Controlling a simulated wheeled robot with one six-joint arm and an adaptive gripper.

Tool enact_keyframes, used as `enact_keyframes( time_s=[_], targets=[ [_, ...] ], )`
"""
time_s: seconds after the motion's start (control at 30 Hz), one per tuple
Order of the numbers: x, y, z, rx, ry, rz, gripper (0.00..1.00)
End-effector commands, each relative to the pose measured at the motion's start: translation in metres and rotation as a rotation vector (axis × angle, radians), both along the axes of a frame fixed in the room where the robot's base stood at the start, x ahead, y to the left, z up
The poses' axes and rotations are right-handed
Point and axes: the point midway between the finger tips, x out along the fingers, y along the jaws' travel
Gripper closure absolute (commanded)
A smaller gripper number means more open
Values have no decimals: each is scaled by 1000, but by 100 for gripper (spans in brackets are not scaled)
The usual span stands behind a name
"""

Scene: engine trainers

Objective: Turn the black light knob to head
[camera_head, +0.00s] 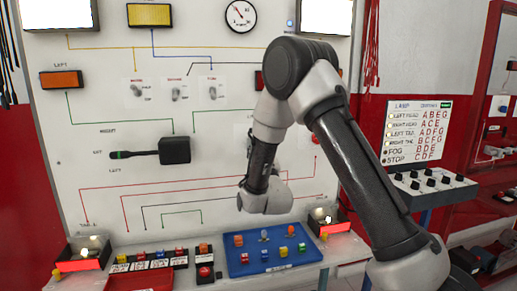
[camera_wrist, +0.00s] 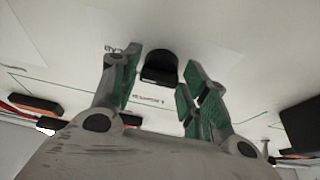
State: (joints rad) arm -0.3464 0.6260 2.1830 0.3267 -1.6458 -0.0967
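In the wrist view, a black knob (camera_wrist: 160,67) projects from the white panel, with a small printed label beside it that is too blurred to read. My gripper (camera_wrist: 165,75) has its two green-padded fingers spread, one on each side of the knob in the picture. A gap shows between the knob and both fingers, and nothing is held. In the head view, my arm crosses in front of the panel's right half. The knob and my fingers are hidden there behind the arm. Which setting the knob points to cannot be told.
A black box with a lever (camera_head: 160,151) is left of my arm on the panel. Below stand a blue tray (camera_head: 246,268) with small coloured parts and a row of coloured switches (camera_head: 158,255). A grey box with black knobs (camera_head: 432,184) is at right, under a lamp chart (camera_head: 418,133).

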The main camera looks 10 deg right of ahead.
Motion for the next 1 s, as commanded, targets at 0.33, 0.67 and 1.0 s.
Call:
enact_keyframes(
  time_s=[0.33, 0.67, 1.0],
  targets=[
    [0, 0, 1, 0, -3, 0, 40],
    [-44, 1, -18, -3, 2, 2, 40],
    [-102, 1, -42, -1, 0, 2, 40]
  ],
)
